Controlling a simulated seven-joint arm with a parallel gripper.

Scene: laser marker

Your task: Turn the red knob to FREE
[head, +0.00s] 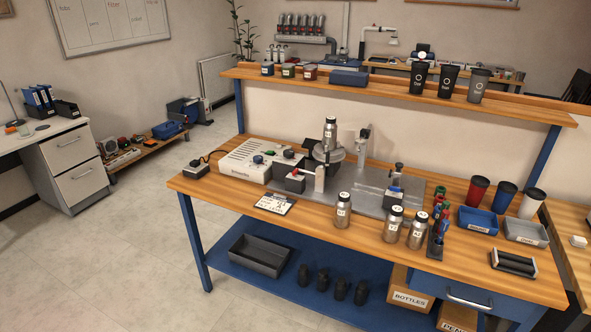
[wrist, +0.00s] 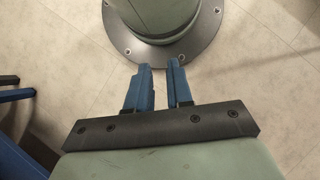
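The laser marker (head: 245,160) is a white box with dark parts and small coloured controls, on the left half of the wooden workbench in the head view. No FREE mark is readable. My gripper (wrist: 159,64) shows only in the wrist view. Its blue fingers stand apart with a narrow empty gap, above the floor and my base, away from the bench.
A steel bottle (head: 330,132) stands upright on the machine. More bottles (head: 343,210) stand along the bench front, with a card (head: 274,203) to their left. Cups (head: 477,192) and bins (head: 478,220) fill the right end. A raised shelf (head: 395,90) runs along the back.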

